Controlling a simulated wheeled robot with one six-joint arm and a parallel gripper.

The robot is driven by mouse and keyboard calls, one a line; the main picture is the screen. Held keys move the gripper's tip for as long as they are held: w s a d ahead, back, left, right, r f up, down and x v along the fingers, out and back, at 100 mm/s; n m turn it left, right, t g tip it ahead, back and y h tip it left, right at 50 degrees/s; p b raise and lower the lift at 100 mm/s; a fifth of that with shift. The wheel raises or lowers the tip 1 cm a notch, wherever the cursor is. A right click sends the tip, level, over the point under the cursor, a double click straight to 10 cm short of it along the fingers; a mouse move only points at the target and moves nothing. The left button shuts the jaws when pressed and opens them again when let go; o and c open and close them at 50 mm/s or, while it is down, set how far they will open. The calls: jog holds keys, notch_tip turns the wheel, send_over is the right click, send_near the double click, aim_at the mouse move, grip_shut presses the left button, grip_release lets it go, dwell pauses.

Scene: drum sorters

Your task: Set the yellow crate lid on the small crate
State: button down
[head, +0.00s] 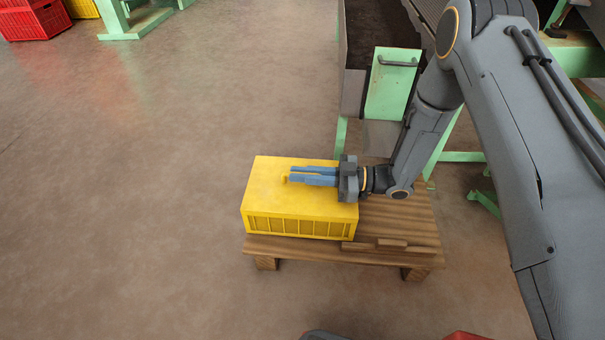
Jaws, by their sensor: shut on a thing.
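The yellow crate lid (270,200) is a flat yellow panel with a small raised grip at its top. It lies over the small crate (295,226), a yellow box with ribbed sides on the wooden pallet. The lid's edges look lined up with the crate and I see no clear gap, though I cannot tell if it is fully seated. My gripper (290,178) comes in from the right, its blue fingers flat above the lid and shut on the lid's grip. The fingers hide most of that grip.
The wooden pallet (415,235) has bare slats to the right of the crate. A green-framed machine with a green panel (390,85) stands behind it. Red and yellow crates (35,22) sit at the far left. The floor to the left is clear.

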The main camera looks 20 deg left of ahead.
jog(key=shift+f, duration=0.15)
jog(key=c, duration=1.7)
grip_release()
jog(key=shift+c, duration=0.2)
